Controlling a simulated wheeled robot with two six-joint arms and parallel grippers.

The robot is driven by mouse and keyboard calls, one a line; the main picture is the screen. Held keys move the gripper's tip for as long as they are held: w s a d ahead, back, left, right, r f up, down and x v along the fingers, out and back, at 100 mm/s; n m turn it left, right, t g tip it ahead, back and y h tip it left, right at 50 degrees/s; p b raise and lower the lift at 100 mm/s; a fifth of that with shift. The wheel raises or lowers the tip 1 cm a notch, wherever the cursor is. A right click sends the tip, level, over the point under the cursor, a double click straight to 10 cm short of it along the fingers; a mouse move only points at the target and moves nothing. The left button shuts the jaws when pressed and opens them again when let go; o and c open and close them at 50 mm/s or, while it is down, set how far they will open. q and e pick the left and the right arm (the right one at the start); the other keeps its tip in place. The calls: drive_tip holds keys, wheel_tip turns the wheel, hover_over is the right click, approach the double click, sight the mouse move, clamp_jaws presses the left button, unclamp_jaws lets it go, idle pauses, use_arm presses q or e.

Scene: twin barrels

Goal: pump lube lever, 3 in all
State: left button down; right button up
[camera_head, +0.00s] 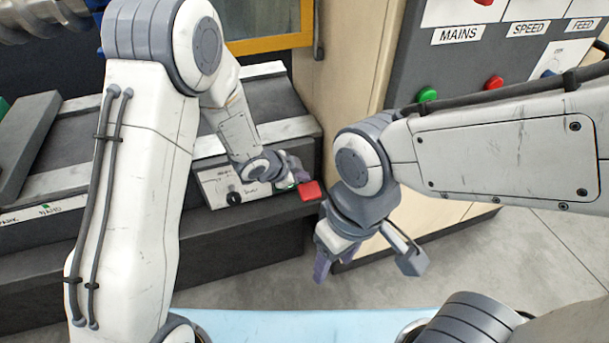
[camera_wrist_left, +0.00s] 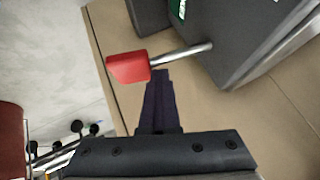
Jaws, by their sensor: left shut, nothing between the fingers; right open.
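The lube lever is a metal rod with a red knob (camera_head: 311,191), sticking out from the front of a grey housing beside a small panel. In the left wrist view the red knob (camera_wrist_left: 127,68) and its rod (camera_wrist_left: 182,55) lie just past the fingertips. My left gripper (camera_head: 297,174) is shut and empty, with its dark fingers close beside the knob. In the left wrist view the fingertips (camera_wrist_left: 160,74) appear right at the lever near the knob; I cannot tell if they touch it. My right gripper (camera_head: 368,262) is open and empty, well to the right of the lever.
A white panel (camera_head: 222,184) with a black dial is left of the lever. A grey control cabinet (camera_head: 420,70) labelled MAINS, SPEED and FEED, with green and red buttons, stands at the upper right. Open floor (camera_head: 480,262) lies at lower right, a light-blue surface (camera_head: 300,322) at the bottom.

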use_arm(q)
drive_tip(key=shift+w+a+r+p, duration=0.1)
drive_tip(key=shift+w+r+p, duration=0.05)
drive_tip(key=shift+r+p, duration=0.85)
drive_tip(key=shift+w+r+p, duration=0.1)
drive_tip(key=shift+r+p, duration=0.75)
drive_tip(key=shift+p, duration=0.15)
drive_tip(key=r+p, duration=0.5)
drive_tip(key=shift+w+a, duration=0.1)
drive_tip(key=shift+w, duration=0.25)
